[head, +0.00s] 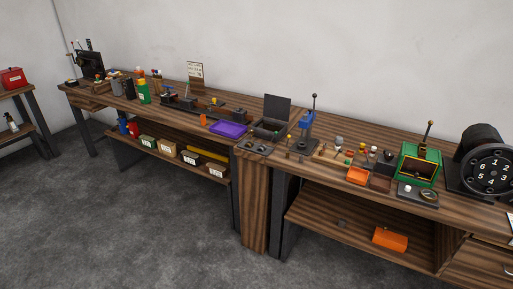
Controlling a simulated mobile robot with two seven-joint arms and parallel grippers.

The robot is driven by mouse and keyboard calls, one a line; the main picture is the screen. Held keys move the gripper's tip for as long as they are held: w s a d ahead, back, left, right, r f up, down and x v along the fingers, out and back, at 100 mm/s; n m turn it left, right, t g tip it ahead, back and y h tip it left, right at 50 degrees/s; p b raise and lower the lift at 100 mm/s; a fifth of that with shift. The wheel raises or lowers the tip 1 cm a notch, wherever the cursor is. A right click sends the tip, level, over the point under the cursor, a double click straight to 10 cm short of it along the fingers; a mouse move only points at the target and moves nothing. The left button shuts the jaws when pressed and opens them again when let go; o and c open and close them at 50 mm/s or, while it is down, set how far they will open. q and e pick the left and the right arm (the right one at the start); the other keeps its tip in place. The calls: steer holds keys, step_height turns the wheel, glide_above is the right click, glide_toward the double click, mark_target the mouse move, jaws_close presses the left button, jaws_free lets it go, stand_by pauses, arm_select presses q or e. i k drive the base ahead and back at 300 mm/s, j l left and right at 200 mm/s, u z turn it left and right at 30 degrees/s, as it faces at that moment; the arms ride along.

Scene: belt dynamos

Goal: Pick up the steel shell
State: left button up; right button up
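I cannot pick out the steel shell with certainty; the small parts on the long wooden workbench (418,150) are too small to tell apart. Small grey and dark pieces lie near the blue hand press (306,124). More small parts, some with coloured tops, stand to the right of the press, before the green box (421,162). Neither of my grippers is in view.
A purple tray (229,130) and an open dark case (270,127) lie mid-bench. A big black numbered drum (488,172) stands at right. Lower shelves hold labelled boxes (167,148). The grey floor (130,230) in front is clear.

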mark_target(264, 147)
steer(key=i+j, duration=0.35)
steer(key=i, duration=0.15)
steer(key=i+j, duration=0.35)
steer(key=i, duration=0.15)
steer(key=i+j, duration=0.35)
steer(key=i, duration=0.15)
